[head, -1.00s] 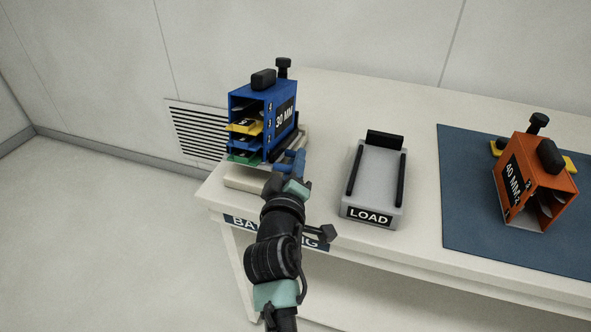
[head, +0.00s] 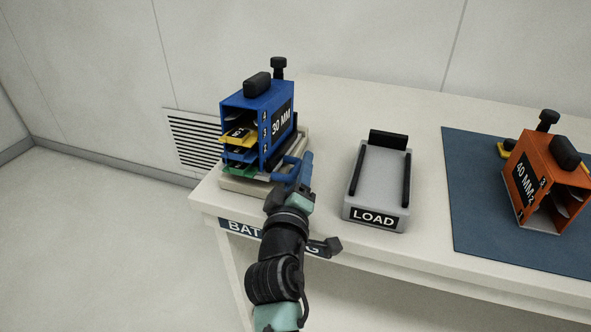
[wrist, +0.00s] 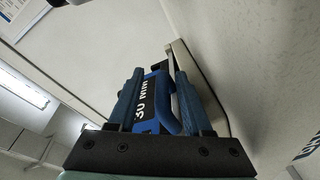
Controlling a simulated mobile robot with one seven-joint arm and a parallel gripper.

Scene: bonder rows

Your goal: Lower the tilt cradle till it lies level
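The tilt cradle (head: 241,185) is the pale base at the left end of the bench. A blue 30 MM magazine (head: 256,108) stands on it, with yellow, blue and green strips sticking out of its open front. The magazine hides most of the cradle, and I cannot tell its exact tilt. My gripper (head: 299,171) is at the cradle's right front side. In the wrist view (wrist: 160,100) its two fingers stand apart, with a blue loop handle (wrist: 167,104) between them. The handle is near the right finger; contact is unclear.
A grey LOAD stand (head: 377,188) with black rails is right of my gripper, with free bench between. An orange 40 MM magazine (head: 547,180) stands on a blue mat (head: 470,190) further right. The bench's front edge is just below my wrist.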

